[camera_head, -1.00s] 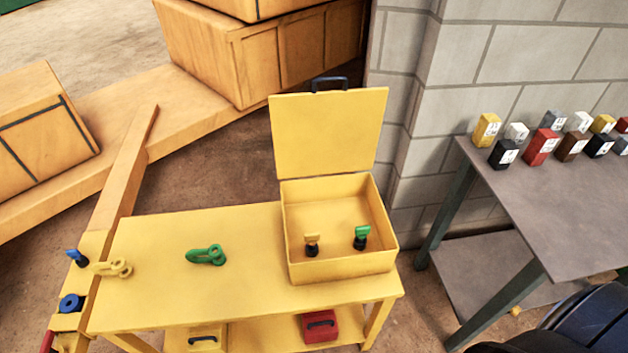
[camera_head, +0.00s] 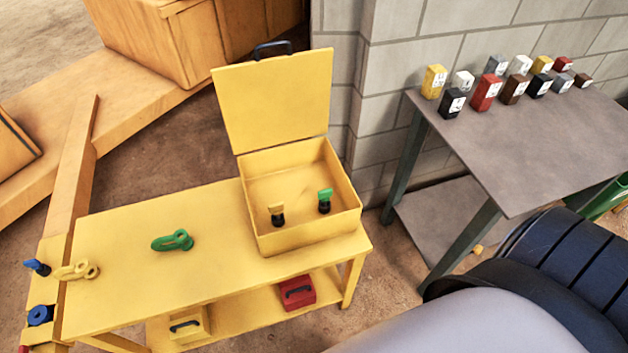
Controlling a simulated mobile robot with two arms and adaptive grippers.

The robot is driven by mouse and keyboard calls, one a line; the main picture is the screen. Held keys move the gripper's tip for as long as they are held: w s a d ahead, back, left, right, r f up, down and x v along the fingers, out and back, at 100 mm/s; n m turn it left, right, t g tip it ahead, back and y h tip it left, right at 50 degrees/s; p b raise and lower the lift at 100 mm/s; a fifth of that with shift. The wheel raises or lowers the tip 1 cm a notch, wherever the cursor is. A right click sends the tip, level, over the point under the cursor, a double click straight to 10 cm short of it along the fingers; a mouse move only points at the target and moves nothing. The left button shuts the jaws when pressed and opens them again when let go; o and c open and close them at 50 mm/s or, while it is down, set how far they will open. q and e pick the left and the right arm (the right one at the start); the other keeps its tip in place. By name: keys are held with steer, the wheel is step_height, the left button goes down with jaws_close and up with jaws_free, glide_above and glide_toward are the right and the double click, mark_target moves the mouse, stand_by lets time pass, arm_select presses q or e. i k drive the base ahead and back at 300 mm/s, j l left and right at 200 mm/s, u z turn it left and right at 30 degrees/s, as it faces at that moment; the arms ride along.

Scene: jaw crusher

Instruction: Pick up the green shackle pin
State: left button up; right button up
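A small pin with a green flat head and a dark lower part, the green shackle pin (camera_head: 325,200), stands upright inside the open yellow box (camera_head: 310,233), on its right side. A similar pin with a yellow head (camera_head: 277,214) stands to its left in the same box. A green shackle (camera_head: 172,241) lies on the yellow table (camera_head: 125,285), left of the box. A yellow shackle (camera_head: 76,270) lies at the table's left end. Neither of my grippers is in view.
The box lid (camera_head: 275,100) stands raised at the back. A grey table (camera_head: 520,150) with several small labelled blocks stands to the right. A red case (camera_head: 297,292) and a yellow case (camera_head: 187,325) sit on the lower shelf. A large black rounded object (camera_head: 560,260) fills the lower right.

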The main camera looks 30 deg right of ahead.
mark_target(324, 195)
steer(key=l+z, duration=0.15)
steer(key=z, duration=0.3)
steer(key=l+z, duration=0.15)
steer(key=z, duration=0.3)
steer(key=u, duration=1.4)
steer(key=z, duration=1.4)
steer(key=j+z, duration=0.55)
steer(key=z, duration=0.2)
steer(key=k+j+z, duration=0.15)
steer(key=z, duration=0.25)
steer(key=k+j+z, duration=0.15)
steer(key=j+z, duration=0.2)
